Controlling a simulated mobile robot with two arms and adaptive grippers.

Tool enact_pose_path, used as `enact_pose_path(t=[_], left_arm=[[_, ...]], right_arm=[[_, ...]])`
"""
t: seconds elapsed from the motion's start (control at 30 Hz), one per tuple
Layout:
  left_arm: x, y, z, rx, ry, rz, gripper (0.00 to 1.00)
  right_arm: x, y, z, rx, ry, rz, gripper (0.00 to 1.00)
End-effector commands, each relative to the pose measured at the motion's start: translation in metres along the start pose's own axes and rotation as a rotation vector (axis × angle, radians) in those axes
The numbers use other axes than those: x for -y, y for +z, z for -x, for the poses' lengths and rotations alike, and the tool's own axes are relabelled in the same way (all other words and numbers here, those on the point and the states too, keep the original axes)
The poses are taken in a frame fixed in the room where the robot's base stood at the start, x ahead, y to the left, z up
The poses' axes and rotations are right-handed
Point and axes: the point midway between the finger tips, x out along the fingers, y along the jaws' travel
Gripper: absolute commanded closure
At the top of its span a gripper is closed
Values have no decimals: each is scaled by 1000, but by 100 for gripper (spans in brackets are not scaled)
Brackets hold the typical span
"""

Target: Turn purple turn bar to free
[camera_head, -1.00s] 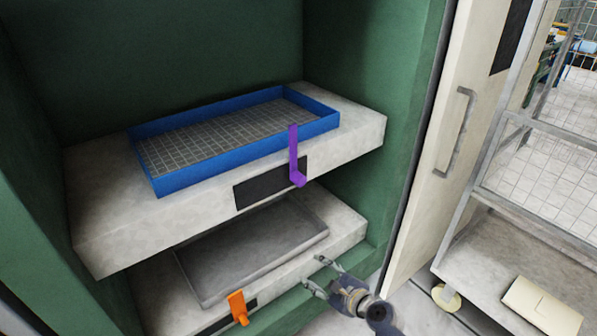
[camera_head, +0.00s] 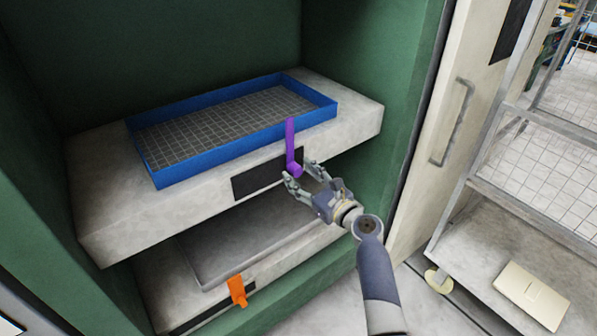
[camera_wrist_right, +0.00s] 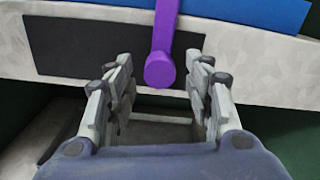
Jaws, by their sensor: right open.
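The purple turn bar (camera_head: 291,145) stands upright on the front edge of the upper press plate, its top reaching over the blue tray's rim and its rounded knob at the bottom. In the right wrist view the purple bar (camera_wrist_right: 164,45) hangs down, its knob end between and just beyond my fingertips. My left gripper is not in view.
A blue tray (camera_head: 151,172) with a mesh floor lies on the upper plate (camera_head: 110,215). Below is a lower plate with a grey tray and an orange turn bar (camera_head: 237,290). Green press walls enclose both; a pale door (camera_head: 425,180) and wire cart stand right.

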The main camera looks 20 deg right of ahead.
Motion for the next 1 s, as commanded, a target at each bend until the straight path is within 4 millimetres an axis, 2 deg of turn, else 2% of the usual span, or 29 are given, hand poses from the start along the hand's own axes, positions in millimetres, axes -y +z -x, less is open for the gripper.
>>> enact_pose_path(t=[0.17,0.47,0.57,0.7,1.0], left_arm=[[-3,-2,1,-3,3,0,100],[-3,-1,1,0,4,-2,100],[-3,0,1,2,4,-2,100],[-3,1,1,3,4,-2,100],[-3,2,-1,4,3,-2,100]], right_arm=[[0,0,-12,0,1,-1,52],[-1,0,-14,-1,1,1,52],[-1,0,-14,-1,1,0,70],[-1,0,-14,-1,1,0,100],[-1,-2,-14,-2,2,20,100]])
